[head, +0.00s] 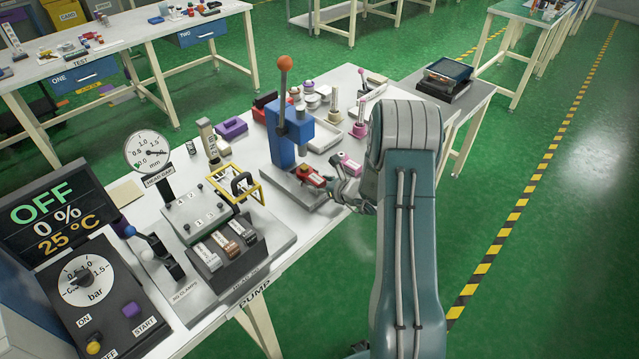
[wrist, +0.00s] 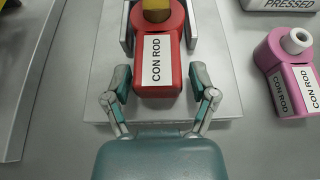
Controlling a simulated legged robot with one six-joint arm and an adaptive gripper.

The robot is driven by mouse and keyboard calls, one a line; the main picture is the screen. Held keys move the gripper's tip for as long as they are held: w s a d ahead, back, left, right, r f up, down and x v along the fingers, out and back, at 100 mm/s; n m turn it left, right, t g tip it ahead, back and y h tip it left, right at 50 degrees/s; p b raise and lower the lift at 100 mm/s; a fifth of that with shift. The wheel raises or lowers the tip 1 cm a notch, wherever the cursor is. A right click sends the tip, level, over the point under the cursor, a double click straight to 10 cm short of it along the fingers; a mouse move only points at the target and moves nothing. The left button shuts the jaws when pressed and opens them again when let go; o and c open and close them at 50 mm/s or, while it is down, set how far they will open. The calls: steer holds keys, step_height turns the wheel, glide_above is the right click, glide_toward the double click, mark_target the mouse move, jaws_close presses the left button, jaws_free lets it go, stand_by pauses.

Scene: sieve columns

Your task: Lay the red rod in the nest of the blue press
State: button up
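The red rod (wrist: 171,75), labelled CON ROD, lies on the light metal base plate of the blue press. In the wrist view its far, round end sits between two upright metal walls (wrist: 127,30), with a brass-coloured piece (wrist: 156,8) over or in that end. My gripper (wrist: 158,80) straddles the near end, with a gap between each finger and the rod's sides; it is open. In the head view the blue press (head: 281,143) has an orange-knobbed lever, and the red rod (head: 311,177) lies at its foot. My gripper (head: 338,186) is just right of it.
A yellow frame (head: 237,184) and a control station (head: 225,250) are left of the press.

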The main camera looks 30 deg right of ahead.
stand_by(0.3)
steer(key=shift+r, duration=0.15)
steer(key=v, duration=1.2)
steer(key=s+a+r+n+g+y, duration=0.2)
steer(key=s+a+r+n+g, duration=0.15)
steer(key=a+r+n, duration=0.45)
steer(key=s+a+r+n+g+y, duration=0.2)
steer(key=s+a+r+n+g, duration=0.15)
steer(key=a+r+n, duration=0.55)
steer(key=s+a+r+n+h, duration=0.2)
steer(key=s+r+n+h, duration=0.1)
steer(key=s+n, duration=0.4)
steer(key=s+a+r+n+h, duration=0.1)
steer(key=s+r+n+h, duration=0.2)
steer(key=s+n+h, duration=0.2)
steer(key=s+n, duration=0.3)
steer(key=s, duration=0.1)
steer(key=shift+s+a+h, duration=0.3)
steer(key=shift+s+a, duration=0.1)
